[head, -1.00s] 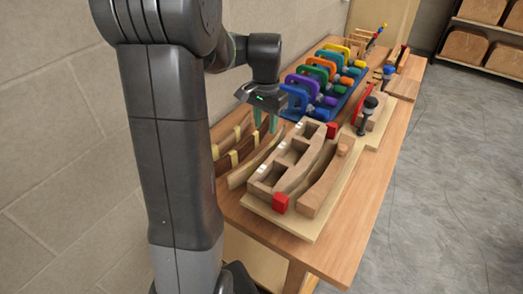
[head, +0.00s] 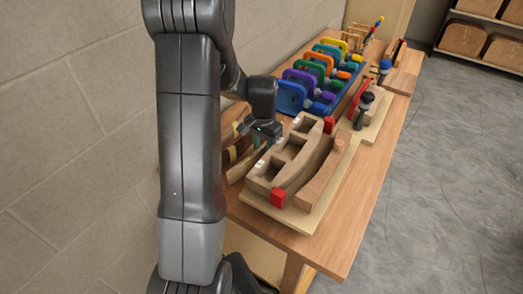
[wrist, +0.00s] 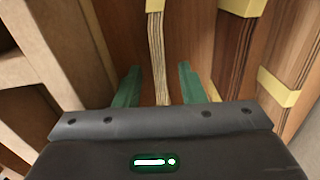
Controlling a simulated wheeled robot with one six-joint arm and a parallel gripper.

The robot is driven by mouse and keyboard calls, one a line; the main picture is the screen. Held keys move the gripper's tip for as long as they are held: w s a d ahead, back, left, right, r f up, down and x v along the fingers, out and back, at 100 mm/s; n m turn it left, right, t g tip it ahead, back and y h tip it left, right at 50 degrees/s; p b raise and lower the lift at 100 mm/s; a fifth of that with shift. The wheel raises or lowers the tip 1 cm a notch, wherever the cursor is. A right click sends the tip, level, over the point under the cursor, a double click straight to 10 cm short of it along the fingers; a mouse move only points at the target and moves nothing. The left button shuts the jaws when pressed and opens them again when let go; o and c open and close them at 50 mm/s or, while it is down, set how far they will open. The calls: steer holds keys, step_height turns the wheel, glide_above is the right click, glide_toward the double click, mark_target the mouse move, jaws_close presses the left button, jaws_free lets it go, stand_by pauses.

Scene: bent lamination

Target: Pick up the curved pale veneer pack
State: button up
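The curved pale veneer pack (wrist: 158,60) stands on edge in the middle of the wrist view, its layered edge facing up, with a yellow band across it near the top. My gripper (wrist: 160,84) is open, one green finger on each side of the pack, with a gap visible on both sides. In the head view my gripper (head: 245,148) is low over the packs at the wall side of the bench, and the pale pack (head: 238,173) shows partly below it. My arm hides much of the packs there.
Dark brown packs with yellow bands (wrist: 280,90) stand close to the right in the wrist view. The wooden bending form (head: 297,147) with red blocks lies close on the other side. Several coloured clamps (head: 318,80) stand behind. The bench's front right edge is clear.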

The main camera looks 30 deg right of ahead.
jaws_close()
